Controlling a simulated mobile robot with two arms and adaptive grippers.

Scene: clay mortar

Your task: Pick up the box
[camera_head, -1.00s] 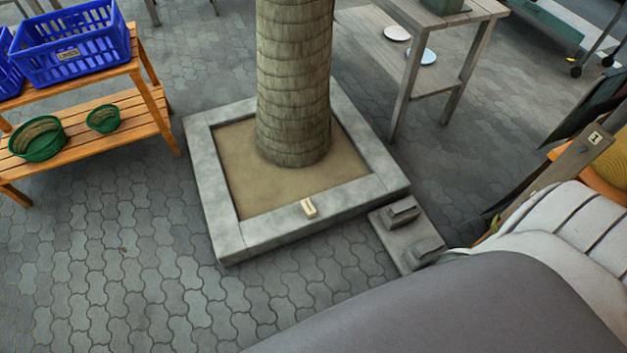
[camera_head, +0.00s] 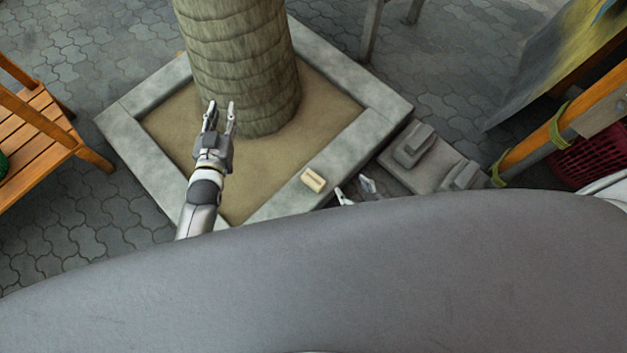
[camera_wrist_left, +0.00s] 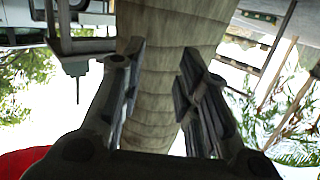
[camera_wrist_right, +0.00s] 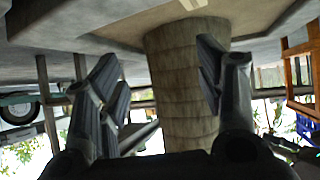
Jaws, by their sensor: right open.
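The box (camera_head: 313,180) is small and cream-coloured. It lies on the front right stretch of the stone planter rim in the head view. A small pale piece that looks like it shows at the top of the right wrist view (camera_wrist_right: 192,4). My left gripper (camera_head: 221,104) is open and empty over the planter's sand, in front of the trunk and left of the box. It also shows open in the left wrist view (camera_wrist_left: 160,65). My right gripper (camera_head: 354,188) is open and empty, just right of and nearer than the box, and apart from it.
The square planter rim (camera_head: 147,158) surrounds a thick tree trunk (camera_head: 240,60). A grey slab with two raised blocks (camera_head: 414,144) adjoins the rim on the right. A wooden bench (camera_head: 35,140) stands at the left. A red basket (camera_head: 590,160) is at the far right.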

